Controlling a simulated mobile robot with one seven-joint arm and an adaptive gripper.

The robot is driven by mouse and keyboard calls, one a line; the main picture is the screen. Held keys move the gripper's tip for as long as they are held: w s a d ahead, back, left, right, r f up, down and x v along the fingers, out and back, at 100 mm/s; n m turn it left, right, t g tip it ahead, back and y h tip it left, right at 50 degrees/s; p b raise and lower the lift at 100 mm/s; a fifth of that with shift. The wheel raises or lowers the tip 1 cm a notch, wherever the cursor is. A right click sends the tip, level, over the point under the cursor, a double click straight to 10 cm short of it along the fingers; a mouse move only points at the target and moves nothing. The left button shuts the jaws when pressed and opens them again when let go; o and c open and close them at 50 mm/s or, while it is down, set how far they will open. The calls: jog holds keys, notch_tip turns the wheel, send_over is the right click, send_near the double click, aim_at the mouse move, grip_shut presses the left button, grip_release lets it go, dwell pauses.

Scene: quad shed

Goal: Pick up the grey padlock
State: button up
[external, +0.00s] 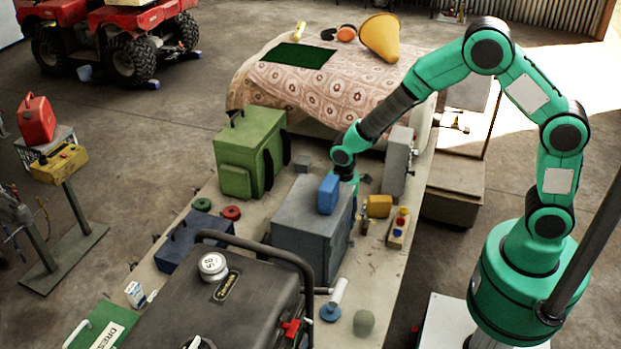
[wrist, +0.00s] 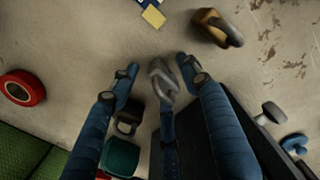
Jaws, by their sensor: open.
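The grey padlock (wrist: 162,80) lies on the pale bench top in the wrist view, close between the tips of my blue fingers. My gripper (wrist: 156,70) is open, with one finger to the left of the padlock and one to the right; a third finger shows below it. I cannot tell whether any finger touches the padlock. In the external view my gripper (external: 342,191) points down by the large grey box (external: 305,232). The padlock is not distinguishable there.
A brass-coloured padlock (wrist: 216,28) lies at upper right. A red ring (wrist: 21,88) is at left and a dark green item (wrist: 119,157) below. In the external view, a yellow item (external: 379,206) and a green case (external: 240,162) stand nearby on the bench.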

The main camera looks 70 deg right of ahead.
grip_shut()
jog(key=shift+r, duration=0.1)
notch_tip(320, 180, up, 18)
jog(key=p, duration=0.4)
dwell(0.5)
dwell(0.5)
